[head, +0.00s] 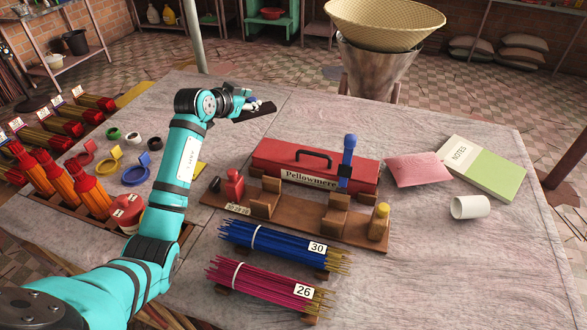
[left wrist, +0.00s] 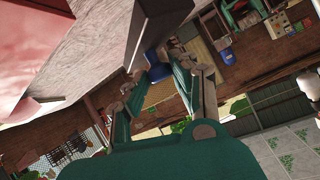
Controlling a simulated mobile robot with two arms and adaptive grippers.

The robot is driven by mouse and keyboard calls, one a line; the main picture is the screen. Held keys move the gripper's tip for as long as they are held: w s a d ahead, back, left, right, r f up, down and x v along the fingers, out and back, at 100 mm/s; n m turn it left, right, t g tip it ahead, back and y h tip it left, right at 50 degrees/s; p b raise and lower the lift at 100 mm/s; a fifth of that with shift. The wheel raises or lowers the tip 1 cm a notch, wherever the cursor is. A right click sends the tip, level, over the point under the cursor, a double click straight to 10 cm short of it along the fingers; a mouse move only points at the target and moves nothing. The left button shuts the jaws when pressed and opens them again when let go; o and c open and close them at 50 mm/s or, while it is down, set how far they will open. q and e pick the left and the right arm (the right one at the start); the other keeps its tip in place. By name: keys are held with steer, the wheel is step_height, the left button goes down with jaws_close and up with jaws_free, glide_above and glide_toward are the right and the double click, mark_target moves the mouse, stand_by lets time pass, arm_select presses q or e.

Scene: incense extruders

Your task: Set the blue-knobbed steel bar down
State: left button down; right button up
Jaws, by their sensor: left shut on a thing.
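In the head view only a speck of blue shows at the fingers, and the bar is mostly hidden. A dark flat piece (head: 262,113) lies right by the fingertips; I cannot tell whether it touches the bar. My right gripper is not in view.
Blue (head: 270,240) and magenta (head: 258,280) stick bundles lie in front. The table between gripper and toolbox is clear.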

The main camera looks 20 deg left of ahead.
arm_select(q)
steer(key=shift+w+f+b, duration=0.3)
steer(key=shift+f+b, duration=0.25)
steer(key=shift+f, duration=0.2)
step_height(320, 180, down, 10)
steer(key=shift+w+r, duration=0.1)
steer(key=shift+w, duration=0.05)
steer(key=c, duration=1.4)
jaws_free()
steer(key=shift+f, duration=0.25)
steer(key=shift+o, duration=0.3)
steer(key=shift+d+r, duration=0.1)
steer(key=shift+s, duration=0.2)
